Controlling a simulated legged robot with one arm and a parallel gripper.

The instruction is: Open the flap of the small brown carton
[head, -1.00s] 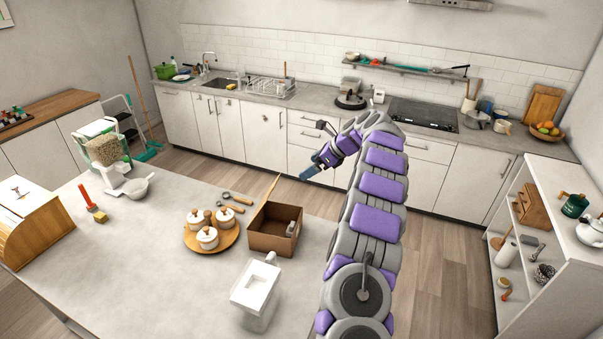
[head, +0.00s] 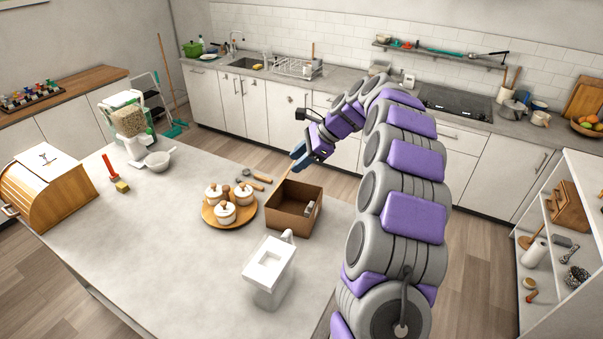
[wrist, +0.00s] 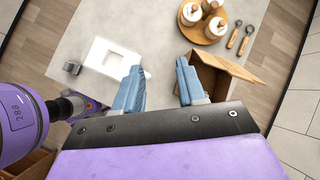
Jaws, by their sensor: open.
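The small brown carton (head: 289,222) stands on the pale table near its far edge. Its top is open to view and a small grey item (head: 311,208) lies inside at the right. A flap stands up at its far left side and shows as a thin brown strip (head: 284,181). In the wrist view the flap (wrist: 229,67) spreads out to the right of the carton. My gripper (head: 297,157) is open above the flap side. In the wrist view its blue fingers (wrist: 160,66) are apart, the right one overlapping the carton. I cannot tell whether it touches.
A round wooden tray (head: 246,217) with white lidded jars stands left of the carton. A white container (head: 268,268) stands in front of it. Utensils (head: 257,178) lie behind the tray. The left middle of the table is clear.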

